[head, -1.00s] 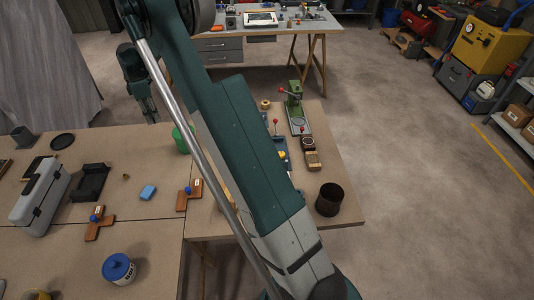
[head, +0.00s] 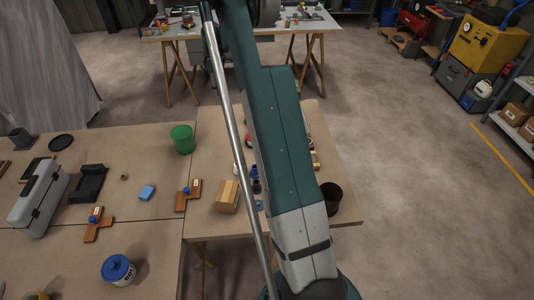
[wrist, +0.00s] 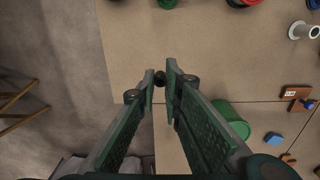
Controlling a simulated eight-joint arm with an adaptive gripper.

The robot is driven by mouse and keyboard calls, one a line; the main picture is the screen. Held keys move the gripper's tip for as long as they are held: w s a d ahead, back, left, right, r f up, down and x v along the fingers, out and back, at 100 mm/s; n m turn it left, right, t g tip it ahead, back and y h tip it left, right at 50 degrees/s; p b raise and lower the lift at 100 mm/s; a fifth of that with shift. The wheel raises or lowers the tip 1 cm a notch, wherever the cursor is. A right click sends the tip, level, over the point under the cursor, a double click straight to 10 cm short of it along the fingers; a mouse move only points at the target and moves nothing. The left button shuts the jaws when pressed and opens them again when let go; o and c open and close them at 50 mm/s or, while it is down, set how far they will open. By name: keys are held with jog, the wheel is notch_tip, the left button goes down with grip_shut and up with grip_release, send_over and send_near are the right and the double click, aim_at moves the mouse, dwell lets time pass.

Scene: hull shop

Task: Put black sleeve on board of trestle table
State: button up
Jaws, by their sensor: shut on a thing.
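My gripper (wrist: 160,82) shows in the wrist view, its two green fingers nearly together at the tips. They are shut on a small dark piece, the black sleeve (wrist: 160,76), mostly hidden by the fingertips. The gripper is above the far edge of the near workbench, with floor to the left. In the head view the gripper and sleeve are out of sight. The trestle table (head: 324,31) stands at the back of the head view, a pale board on wooden trestle legs, partly hidden by my arm.
The near workbench (head: 215,150) holds a green cup (head: 182,138), a wooden block (head: 227,196), a dark cup (head: 331,197) and a grey toolbox (head: 38,196). The trestle board carries several small items. Open floor lies between the tables and at the right.

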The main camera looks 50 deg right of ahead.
jog(key=s+d+m, duration=0.2)
jog(key=s+d, duration=0.8)
jog(key=d, duration=0.5)
jog(key=shift+f, duration=2.5)
jog(key=shift+f, duration=3.15)
jog(key=shift+f+b, duration=0.35)
jog(key=shift+f, duration=1.5)
jog(key=shift+f, duration=0.15)
